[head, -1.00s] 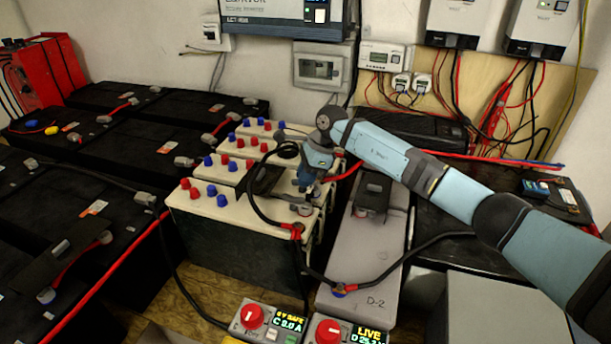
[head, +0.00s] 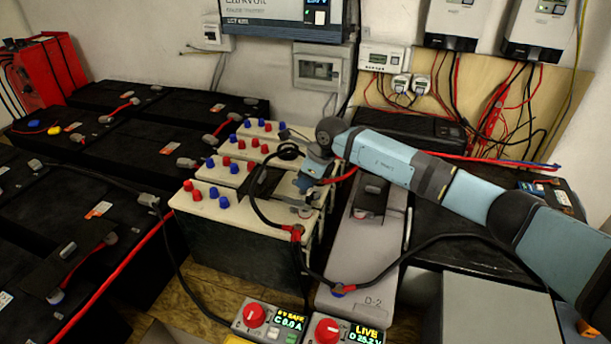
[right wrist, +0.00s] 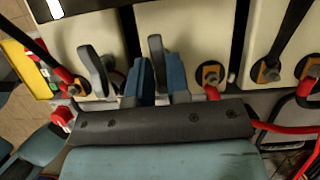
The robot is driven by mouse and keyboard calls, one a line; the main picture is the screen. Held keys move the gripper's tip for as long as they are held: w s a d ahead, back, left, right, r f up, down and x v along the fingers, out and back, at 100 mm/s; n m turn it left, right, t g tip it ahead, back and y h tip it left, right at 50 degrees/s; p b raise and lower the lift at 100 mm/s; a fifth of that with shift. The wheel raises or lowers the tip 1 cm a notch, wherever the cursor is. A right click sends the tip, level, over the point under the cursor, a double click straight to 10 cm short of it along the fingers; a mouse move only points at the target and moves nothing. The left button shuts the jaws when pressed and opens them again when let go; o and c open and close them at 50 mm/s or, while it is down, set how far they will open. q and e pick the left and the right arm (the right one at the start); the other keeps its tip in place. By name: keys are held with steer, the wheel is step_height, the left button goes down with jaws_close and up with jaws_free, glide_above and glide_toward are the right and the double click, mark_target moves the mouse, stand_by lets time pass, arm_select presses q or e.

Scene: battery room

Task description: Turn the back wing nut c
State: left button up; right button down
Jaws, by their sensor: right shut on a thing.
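The cream-topped batteries (head: 205,195) stand in a row in the middle of the head view. My right gripper (head: 304,186) reaches down over the right end of the row. In the right wrist view its two blue fingers (right wrist: 161,80) are shut around a grey upright wing (right wrist: 156,48), which looks like the back wing nut. A second grey wing (right wrist: 92,68) stands free to its left. In the head view a round grey terminal piece (head: 305,211) shows below the gripper; the gripped nut is hidden there. My left gripper is not in view.
A black cable with a red lug (head: 296,231) runs close to the gripper. The grey D-2 case (head: 350,270) stands on the right. Two boxes with red knobs, one marked C (head: 255,316) and one marked LIVE (head: 328,330), are in front. Black batteries (head: 150,145) fill the left.

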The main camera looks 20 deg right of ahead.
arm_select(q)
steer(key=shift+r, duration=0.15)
arm_select(e)
steer(key=shift+m, duration=0.3)
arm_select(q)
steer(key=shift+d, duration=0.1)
arm_select(e)
steer(key=c, duration=1.4)
jaws_free()
steer(key=shift+c, duration=0.2)
arm_select(q)
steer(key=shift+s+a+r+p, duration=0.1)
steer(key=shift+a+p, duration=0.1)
steer(key=shift+p, duration=0.7)
arm_select(e)
steer(key=v, duration=1.4)
steer(key=shift+s, duration=0.25)
steer(key=shift+s+a+f, duration=0.1)
steer(key=shift+a+f, duration=0.05)
